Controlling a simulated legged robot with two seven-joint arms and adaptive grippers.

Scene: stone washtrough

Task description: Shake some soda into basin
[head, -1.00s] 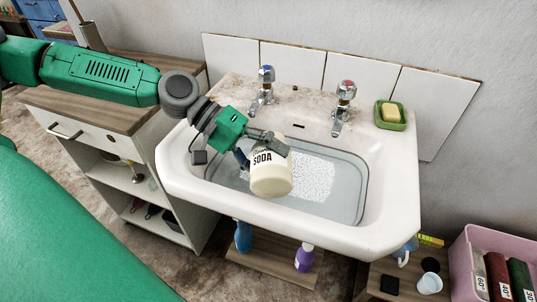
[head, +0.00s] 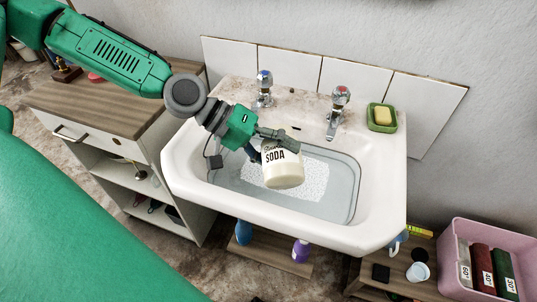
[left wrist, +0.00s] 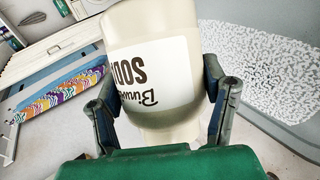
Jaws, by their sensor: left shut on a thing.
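My left gripper (head: 271,147) is shut on a cream soda jar (head: 284,175) with a white label reading SODA. The jar's mouth is not clearly visible. A speckled white patch (head: 313,181) lies in the basin's water behind and right of the jar. My right gripper is not in view.
Two taps (head: 337,108) and a green soap dish (head: 382,117) stand on the basin's back rim. A wooden-topped cabinet (head: 110,95) adjoins at left. Bottles (head: 300,251) stand on a low shelf below, and a pink crate (head: 510,250) is at lower right.

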